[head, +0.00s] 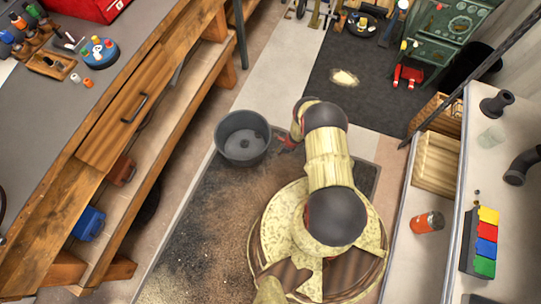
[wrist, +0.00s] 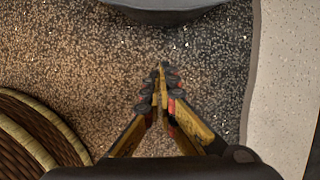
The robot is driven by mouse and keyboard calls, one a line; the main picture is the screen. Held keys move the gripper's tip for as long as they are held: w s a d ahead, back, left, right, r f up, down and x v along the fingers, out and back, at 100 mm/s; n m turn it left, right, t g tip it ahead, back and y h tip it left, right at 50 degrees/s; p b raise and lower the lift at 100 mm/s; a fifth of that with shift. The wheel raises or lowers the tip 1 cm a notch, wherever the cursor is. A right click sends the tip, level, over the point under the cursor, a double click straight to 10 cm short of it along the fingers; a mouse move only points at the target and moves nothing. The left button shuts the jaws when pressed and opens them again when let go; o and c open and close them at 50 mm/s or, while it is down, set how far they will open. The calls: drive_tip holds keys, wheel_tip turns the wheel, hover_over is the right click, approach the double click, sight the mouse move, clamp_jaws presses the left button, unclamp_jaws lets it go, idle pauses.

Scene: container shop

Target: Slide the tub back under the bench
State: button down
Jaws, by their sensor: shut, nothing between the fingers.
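The tub (head: 242,138) is a round dark grey open container. It stands upright on the floor at the edge of the dark mat, just right of the bench and out from under it. In the wrist view the tub's lower wall (wrist: 170,8) shows at the top edge. My gripper (wrist: 162,72) is shut and empty, pointing toward the tub with a gap between them. In the head view my gripper (head: 288,143) is partly hidden by my arm, close to the tub's right side. The wooden bench (head: 110,135) runs along the left, with a lower shelf.
A blue object (head: 88,222) and a reddish one (head: 122,170) sit on the bench's lower shelf. A bench leg (head: 228,72) stands above the tub in the picture. Shelving (head: 505,165) bounds the right side. The speckled mat (head: 205,225) below the tub is clear.

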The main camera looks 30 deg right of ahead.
drive_tip(key=b+x, duration=0.6)
drive_tip(key=x, duration=0.4)
drive_tip(key=shift+w+a+f+b, duration=0.1)
drive_tip(key=shift+w+f+b, duration=0.15)
drive_tip(key=shift+f+b, duration=0.05)
drive_tip(key=shift+w+a+r+b, duration=0.15)
drive_tip(key=shift+w+a, duration=0.2)
drive_tip(key=shift+w, duration=0.15)
drive_tip(key=shift+w+a+r+b, duration=0.2)
drive_tip(key=shift+w+a, duration=0.2)
drive_tip(key=shift+w, duration=0.15)
drive_tip(key=shift+w+a+r, duration=0.1)
drive_tip(key=shift+w+a, duration=0.3)
drive_tip(key=shift+w, duration=0.05)
